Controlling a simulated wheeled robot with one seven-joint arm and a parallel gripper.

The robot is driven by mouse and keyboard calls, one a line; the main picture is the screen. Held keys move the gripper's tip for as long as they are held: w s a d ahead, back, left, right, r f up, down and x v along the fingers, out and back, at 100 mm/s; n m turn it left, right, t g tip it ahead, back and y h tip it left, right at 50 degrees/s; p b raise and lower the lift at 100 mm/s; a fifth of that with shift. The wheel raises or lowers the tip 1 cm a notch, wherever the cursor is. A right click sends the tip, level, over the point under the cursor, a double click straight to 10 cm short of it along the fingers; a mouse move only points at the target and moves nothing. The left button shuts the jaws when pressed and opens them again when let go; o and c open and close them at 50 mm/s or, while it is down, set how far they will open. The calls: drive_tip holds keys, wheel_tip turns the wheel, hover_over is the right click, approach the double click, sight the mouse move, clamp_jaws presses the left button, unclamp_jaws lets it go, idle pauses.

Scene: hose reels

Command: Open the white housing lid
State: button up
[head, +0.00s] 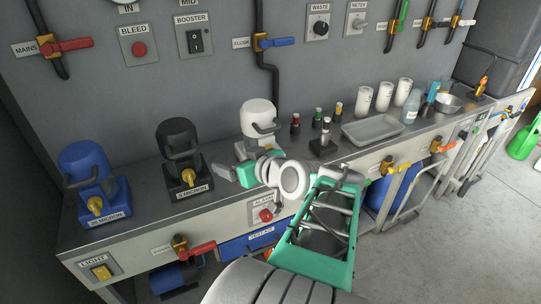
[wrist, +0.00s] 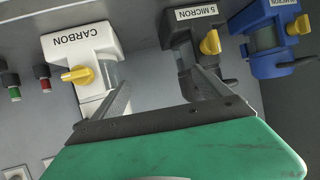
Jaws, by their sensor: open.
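The white housing (head: 259,116) stands on the bench against the wall, right of the black one. Its domed lid and grey handle show in the head view; the lid looks shut. In the wrist view, which is upside down, the housing reads CARBON (wrist: 78,43) and has a yellow knob. Its lid end is partly hidden behind my gripper (wrist: 162,82). The two dark fingers are spread apart with nothing between them. The left finger overlaps the white housing in the picture; whether it touches cannot be told. In the head view my gripper (head: 240,152) is in front and left of the white housing.
The black 5 MICRON housing (head: 180,146) and the blue housing (head: 87,174) stand to the left on the bench. Small coloured-top fittings (head: 318,116) and a grey tray (head: 372,131) are to the right. A blue flush valve (head: 277,42) is on the wall above.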

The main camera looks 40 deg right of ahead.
sight(272, 130)
drive_tip(key=shift+o, duration=0.2)
drive_tip(key=s+d+r+m+t+h+b, duration=0.1)
drive_tip(key=s+d+t+h, duration=0.1)
drive_tip(key=d, duration=0.3)
drive_tip(key=s+d+r+m+t+h+b, duration=0.1)
drive_tip(key=s+d+r+t+h+b, duration=0.1)
drive_tip(key=s+d, duration=0.2)
drive_tip(key=shift+s+d+h, duration=0.2)
drive_tip(key=shift+d+h, duration=0.1)
drive_tip(key=shift+d, duration=0.4)
drive_tip(key=x, duration=0.7)
drive_tip(key=shift+w+r, duration=0.25)
drive_tip(key=shift+w, duration=0.05)
drive_tip(key=shift+c, duration=0.5)
clamp_jaws()
